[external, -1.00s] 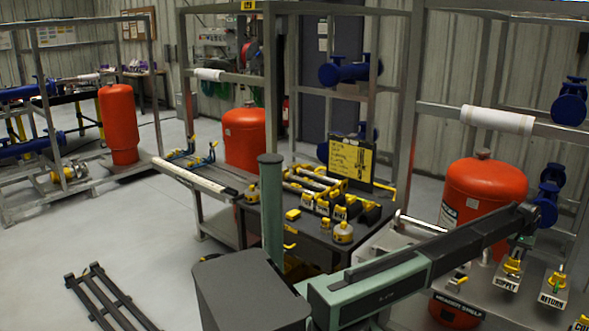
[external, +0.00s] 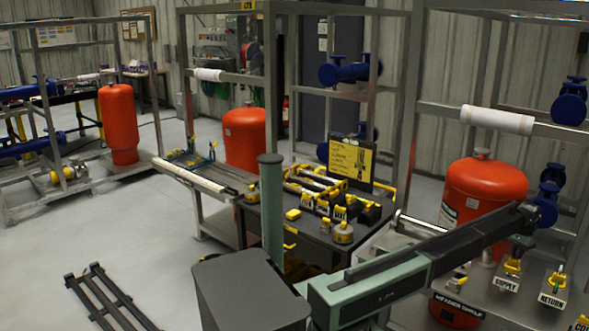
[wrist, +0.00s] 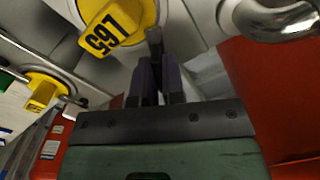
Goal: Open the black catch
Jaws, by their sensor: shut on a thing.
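My gripper (wrist: 158,82) shows in the wrist view with its two dark fingers close together. They are closed on a small dark piece, the black catch (wrist: 154,42), which sticks out past the fingertips. Most of the catch is hidden between the fingers. In the external view my gripper (external: 521,244) hangs at the arm's end above the skid at the right, too small to show the catch clearly.
A yellow handle marked with digits (wrist: 112,25) is just left of the fingers in the wrist view. A second yellow handle (wrist: 42,92) is further left. A metal pipe bend (wrist: 280,20) and a red tank (wrist: 285,90) are at the right. A return sign (external: 553,298) stands nearby.

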